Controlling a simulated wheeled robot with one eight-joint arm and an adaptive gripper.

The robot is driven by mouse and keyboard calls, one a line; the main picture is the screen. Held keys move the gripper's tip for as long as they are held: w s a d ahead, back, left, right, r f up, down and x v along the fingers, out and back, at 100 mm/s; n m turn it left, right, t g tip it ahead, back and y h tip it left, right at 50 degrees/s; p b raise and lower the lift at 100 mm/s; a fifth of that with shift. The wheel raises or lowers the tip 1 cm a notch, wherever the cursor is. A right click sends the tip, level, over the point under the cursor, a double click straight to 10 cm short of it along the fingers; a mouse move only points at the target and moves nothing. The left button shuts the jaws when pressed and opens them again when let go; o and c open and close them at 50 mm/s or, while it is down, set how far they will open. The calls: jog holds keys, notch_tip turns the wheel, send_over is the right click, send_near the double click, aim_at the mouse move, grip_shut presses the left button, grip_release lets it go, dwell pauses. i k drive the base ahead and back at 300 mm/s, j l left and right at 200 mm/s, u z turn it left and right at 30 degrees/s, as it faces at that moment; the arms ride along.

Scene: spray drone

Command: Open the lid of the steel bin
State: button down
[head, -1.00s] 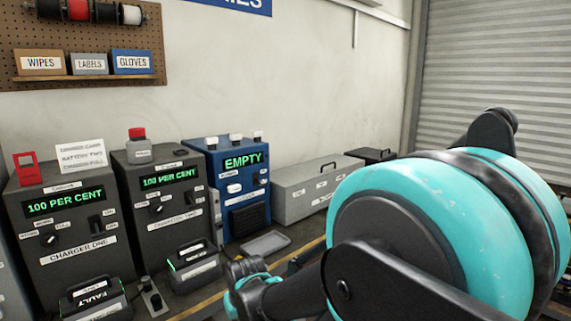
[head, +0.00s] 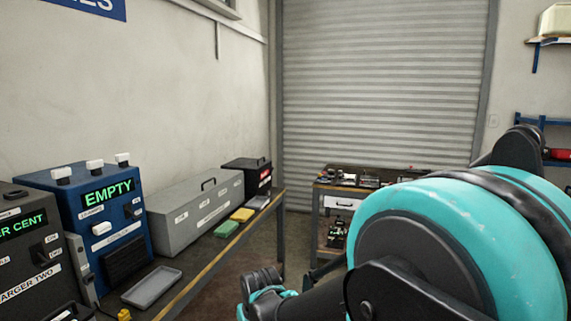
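A long grey metal box (head: 193,222), which looks like the steel bin, stands on the bench against the wall in the head view. My arm, teal and black, fills the lower right of the view. Its nearer end lies in front of the bench, apart from the box. No gripper fingers can be made out.
A blue charger (head: 100,215) reading EMPTY stands left of the box. A grey tray (head: 152,287), green sponge (head: 226,229) and yellow sponge (head: 242,214) lie before it. A black box (head: 250,176) stands beyond. A second table (head: 345,185) stands by the shutter, across a floor gap.

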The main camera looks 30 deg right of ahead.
aim_at(244, 163)
jog(key=z, duration=0.45)
jog(key=i+l, duration=0.3)
jog(key=i, duration=0.15)
jog(key=i+l, duration=0.25)
jog(key=i, duration=0.2)
